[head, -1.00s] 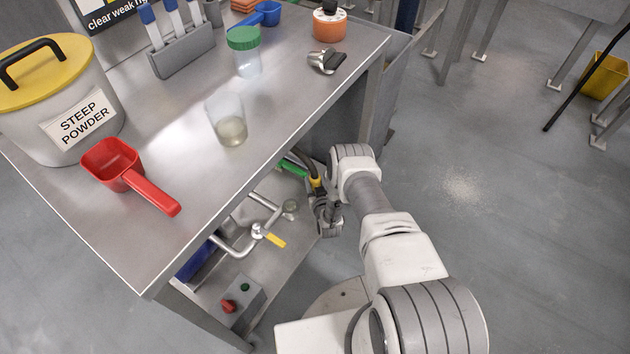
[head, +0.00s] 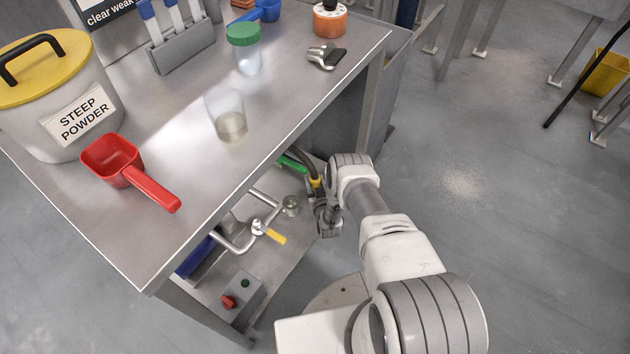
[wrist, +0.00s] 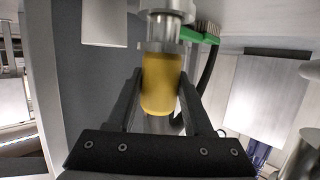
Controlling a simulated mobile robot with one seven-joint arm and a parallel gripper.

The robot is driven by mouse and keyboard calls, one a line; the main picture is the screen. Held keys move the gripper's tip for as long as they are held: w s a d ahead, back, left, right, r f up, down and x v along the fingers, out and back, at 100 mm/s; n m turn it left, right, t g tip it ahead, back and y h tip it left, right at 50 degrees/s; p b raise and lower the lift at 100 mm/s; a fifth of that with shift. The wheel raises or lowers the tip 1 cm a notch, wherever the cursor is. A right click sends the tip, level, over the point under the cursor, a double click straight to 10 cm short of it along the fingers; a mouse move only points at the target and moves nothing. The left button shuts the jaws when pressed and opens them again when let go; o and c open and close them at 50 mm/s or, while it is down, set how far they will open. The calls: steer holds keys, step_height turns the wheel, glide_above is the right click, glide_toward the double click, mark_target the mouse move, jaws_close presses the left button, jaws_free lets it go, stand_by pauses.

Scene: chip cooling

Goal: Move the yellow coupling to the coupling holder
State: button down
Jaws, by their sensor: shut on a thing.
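The yellow coupling (wrist: 161,84) is a yellow cylinder between the two dark fingers of my gripper (wrist: 161,92) in the wrist view. My gripper is shut on it. A silver metal fitting (wrist: 167,30) sits directly at its upper end; I cannot tell whether it is part of the coupling or of a holder. In the head view the coupling (head: 316,183) shows as a small yellow band by a dark hose, below the table's right edge. My gripper (head: 322,200) is partly hidden there. I cannot clearly make out the coupling holder.
The lower shelf holds pipes with a yellow-handled valve (head: 270,234) and a switch box (head: 243,288). The steel tabletop (head: 185,170) overhangs the work area. Floor to the right is open.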

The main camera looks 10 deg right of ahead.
steer(key=shift+f, duration=1.15)
steer(key=shift+c, duration=1.1)
jaws_free()
steer(key=shift+s, duration=0.1)
